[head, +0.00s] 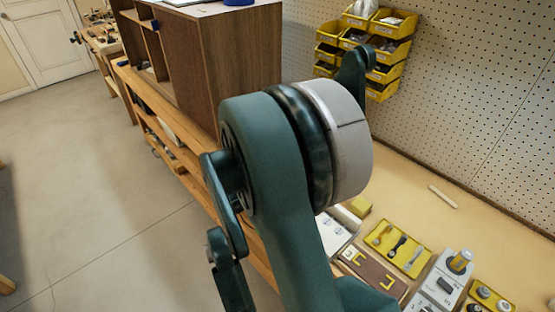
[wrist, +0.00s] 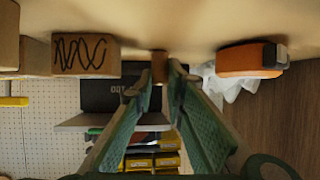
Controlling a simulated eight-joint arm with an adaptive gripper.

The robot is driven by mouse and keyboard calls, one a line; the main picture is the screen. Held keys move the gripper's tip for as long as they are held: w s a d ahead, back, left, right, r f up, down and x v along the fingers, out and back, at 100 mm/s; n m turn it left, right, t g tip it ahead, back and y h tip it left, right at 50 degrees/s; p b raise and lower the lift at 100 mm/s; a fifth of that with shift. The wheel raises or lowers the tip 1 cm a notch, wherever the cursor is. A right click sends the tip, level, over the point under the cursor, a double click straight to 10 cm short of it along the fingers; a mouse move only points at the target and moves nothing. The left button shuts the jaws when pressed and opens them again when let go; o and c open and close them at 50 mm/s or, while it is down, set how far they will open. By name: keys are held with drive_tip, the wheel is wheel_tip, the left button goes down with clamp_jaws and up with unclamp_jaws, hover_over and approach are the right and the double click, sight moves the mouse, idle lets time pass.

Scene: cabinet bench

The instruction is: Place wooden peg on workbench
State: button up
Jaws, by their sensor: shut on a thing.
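In the wrist view, my gripper (wrist: 160,82) has its two green fingers closed together at the tips. A small brown wooden piece (wrist: 159,67), which looks like the wooden peg, sits between the fingertips. It is near a pale surface at the top of this view; I cannot tell whether it touches it. In the head view, my arm covers the middle and I cannot make out the fingertips or the held piece. The light wooden workbench (head: 400,180) runs along the right, below the pegboard.
A pale stick (head: 443,197) lies on the workbench. Nearer are a yellow tool tray (head: 397,248), a brown board (head: 371,274) and a grey device (head: 440,285). A wooden cabinet (head: 225,60) stands at the back. Yellow bins (head: 385,50) hang on the pegboard. The wrist view shows an orange object (wrist: 250,60).

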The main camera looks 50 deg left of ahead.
drive_tip(key=shift+f, duration=0.2)
drive_tip(key=o, duration=0.7)
drive_tip(key=shift+c, duration=0.2)
drive_tip(key=shift+r, duration=0.2)
drive_tip(key=shift+s+r, duration=0.1)
drive_tip(key=shift+s, duration=0.05)
drive_tip(key=p+v, duration=0.2)
drive_tip(key=v, duration=0.9)
drive_tip(key=shift+s+r, duration=0.2)
drive_tip(key=shift+s, duration=0.1)
drive_tip(key=shift+d, duration=0.1)
